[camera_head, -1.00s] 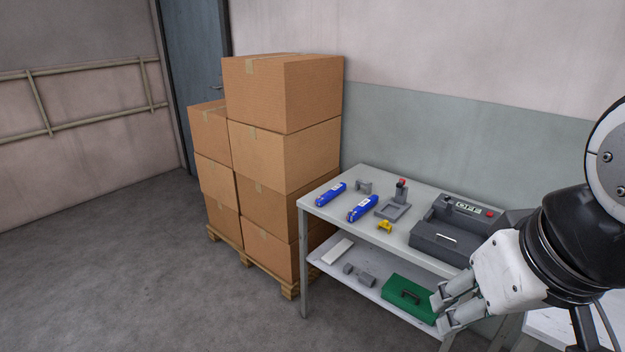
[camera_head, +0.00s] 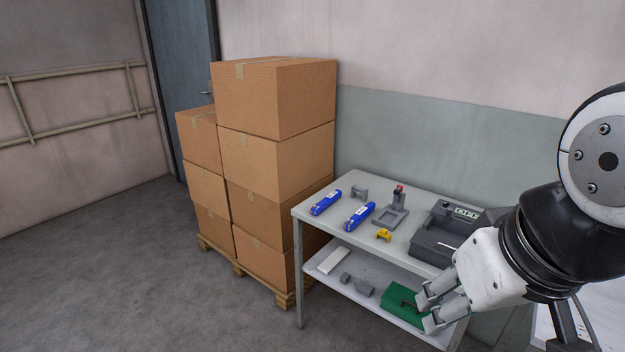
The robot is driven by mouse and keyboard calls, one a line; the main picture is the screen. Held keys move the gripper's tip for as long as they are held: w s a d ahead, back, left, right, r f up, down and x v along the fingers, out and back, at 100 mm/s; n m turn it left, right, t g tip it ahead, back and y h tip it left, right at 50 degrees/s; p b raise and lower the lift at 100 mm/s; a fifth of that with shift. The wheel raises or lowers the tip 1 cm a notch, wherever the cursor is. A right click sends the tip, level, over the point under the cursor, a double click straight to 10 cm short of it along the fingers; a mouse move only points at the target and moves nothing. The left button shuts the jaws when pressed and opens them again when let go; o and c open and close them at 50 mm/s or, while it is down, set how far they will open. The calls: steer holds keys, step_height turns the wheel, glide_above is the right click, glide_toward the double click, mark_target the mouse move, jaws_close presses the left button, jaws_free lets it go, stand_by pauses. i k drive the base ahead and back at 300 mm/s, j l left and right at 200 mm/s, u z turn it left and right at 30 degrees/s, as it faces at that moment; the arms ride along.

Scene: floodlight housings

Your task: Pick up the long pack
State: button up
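Two long blue packs with white labels lie on the top of the grey table, one near the left end (camera_head: 326,203) and one a little right of it (camera_head: 360,216). They look alike in size, and I cannot tell which is the longer. A long white block (camera_head: 333,261) lies on the lower shelf. My gripper (camera_head: 426,312) is at the lower right, its fingers apart and nothing seen between them. It is right of the blue packs, well apart from them, and covers part of a green toolbox (camera_head: 400,300) in the picture.
The table (camera_head: 408,184) also bears a grey bracket (camera_head: 359,191), a grey fixture with a red top (camera_head: 391,214), a yellow piece (camera_head: 383,235) and a dark grey machine (camera_head: 436,236). Stacked cartons (camera_head: 275,150) on a pallet stand left of the table. Open floor lies at left.

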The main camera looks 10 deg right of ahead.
mark_target(318, 208)
steer(key=i+j+z, duration=0.4)
steer(key=i+j, duration=0.2)
steer(key=i, duration=0.25)
steer(key=i+j+z, duration=0.45)
steer(key=i+j, duration=0.35)
